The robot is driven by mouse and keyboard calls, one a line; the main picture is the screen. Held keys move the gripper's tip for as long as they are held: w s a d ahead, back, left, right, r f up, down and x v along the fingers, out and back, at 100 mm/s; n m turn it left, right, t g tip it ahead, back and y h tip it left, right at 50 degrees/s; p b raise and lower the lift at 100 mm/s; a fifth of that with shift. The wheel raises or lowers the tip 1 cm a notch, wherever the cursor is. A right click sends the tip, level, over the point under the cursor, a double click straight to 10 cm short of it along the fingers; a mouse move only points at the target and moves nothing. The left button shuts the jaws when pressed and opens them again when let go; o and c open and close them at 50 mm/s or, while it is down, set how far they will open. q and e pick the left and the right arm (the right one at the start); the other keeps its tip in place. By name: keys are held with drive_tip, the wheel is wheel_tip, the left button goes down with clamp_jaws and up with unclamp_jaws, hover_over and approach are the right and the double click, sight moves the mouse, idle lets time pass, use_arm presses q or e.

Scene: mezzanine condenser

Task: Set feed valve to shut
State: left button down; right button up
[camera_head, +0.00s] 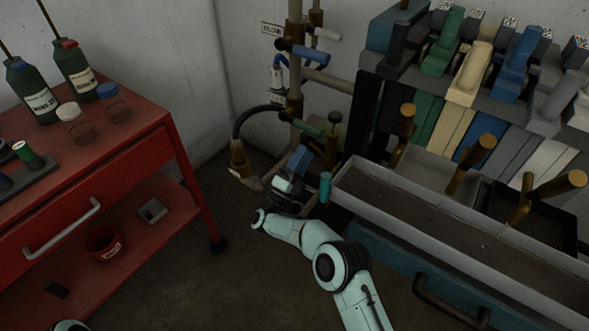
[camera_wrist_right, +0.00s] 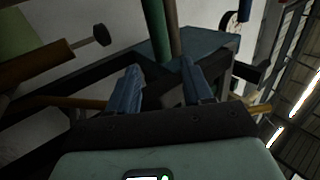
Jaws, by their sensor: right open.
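The pipe stand (camera_head: 295,75) rises by the wall corner in the head view. I cannot tell for certain which one is the feed valve. My right gripper (camera_head: 290,178) is below the green handle, near the foot of the stand. In the right wrist view its two blue fingers stand apart, open (camera_wrist_right: 159,70), with a green rod (camera_wrist_right: 155,30) and a brown rod (camera_wrist_right: 172,30) beyond the fingertips. My left gripper is out of view.
A red cart (camera_head: 110,150) with bottles stands at the left. At the right is a bench with a long grey trough (camera_head: 440,220) and several brown-handled levers. A teal cylinder (camera_head: 325,187) stands close right of my right gripper. Dark floor lies between.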

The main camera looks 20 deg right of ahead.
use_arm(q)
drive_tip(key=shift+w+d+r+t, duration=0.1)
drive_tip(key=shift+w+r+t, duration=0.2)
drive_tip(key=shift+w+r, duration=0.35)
use_arm(e)
drive_tip(key=v, duration=0.5)
drive_tip(key=shift+s+a, duration=0.1)
drive_tip(key=shift+f, duration=0.1)
